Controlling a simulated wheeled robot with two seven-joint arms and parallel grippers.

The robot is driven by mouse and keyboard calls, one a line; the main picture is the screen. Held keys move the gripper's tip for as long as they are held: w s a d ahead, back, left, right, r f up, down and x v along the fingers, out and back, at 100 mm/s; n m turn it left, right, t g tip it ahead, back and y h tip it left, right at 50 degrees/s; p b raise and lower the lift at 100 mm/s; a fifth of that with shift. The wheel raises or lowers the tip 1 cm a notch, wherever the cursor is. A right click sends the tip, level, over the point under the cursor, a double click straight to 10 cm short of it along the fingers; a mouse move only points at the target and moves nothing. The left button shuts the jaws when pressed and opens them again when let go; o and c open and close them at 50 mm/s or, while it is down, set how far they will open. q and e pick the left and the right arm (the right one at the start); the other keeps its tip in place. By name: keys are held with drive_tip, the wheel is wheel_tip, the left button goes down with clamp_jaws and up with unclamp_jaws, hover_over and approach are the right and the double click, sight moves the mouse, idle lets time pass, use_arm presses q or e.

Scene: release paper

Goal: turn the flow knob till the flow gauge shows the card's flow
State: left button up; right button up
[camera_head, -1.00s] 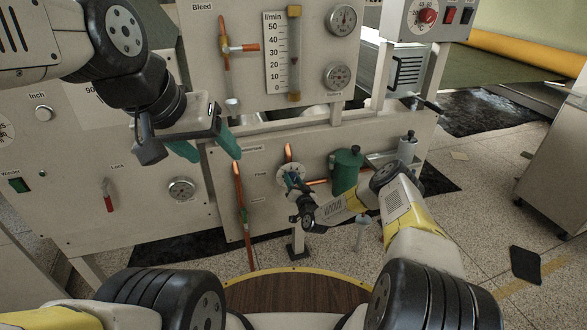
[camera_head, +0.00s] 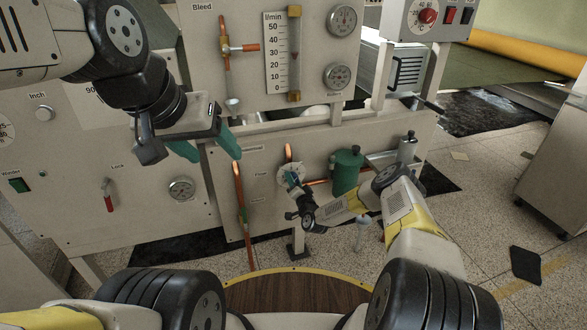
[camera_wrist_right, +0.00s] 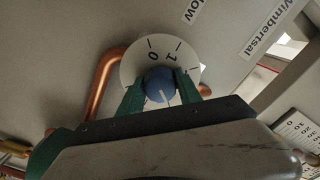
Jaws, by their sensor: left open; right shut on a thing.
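The blue flow knob (camera_wrist_right: 159,84) sits on a white round dial (camera_wrist_right: 133,67) with marks 0 and 1. My right gripper (camera_wrist_right: 160,90) is shut on it, one green finger on each side; a white line shows on the knob's face. In the head view my right gripper (camera_head: 293,183) is at the dial (camera_head: 290,168) and mostly hides the knob. The flow gauge (camera_head: 282,55) is a vertical l/min scale; its small dark float sits between 20 and 30, nearer 30. My left gripper (camera_head: 208,148) is open and empty before the panel. I cannot make out the card.
Round gauges (camera_head: 342,20) stand right of the scale. A copper pipe (camera_head: 238,200) runs down left of the dial. A green canister (camera_head: 346,172) stands to its right, close to my right arm. A red lever (camera_head: 108,195) is on the left panel.

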drive_tip(key=o, duration=1.4)
drive_tip(key=shift+c, duration=0.2)
drive_tip(key=shift+s, duration=0.1)
drive_tip(key=v, duration=0.7)
drive_tip(key=shift+s, duration=0.3)
drive_tip(key=shift+w+d+r, duration=0.1)
drive_tip(key=shift+r, duration=0.05)
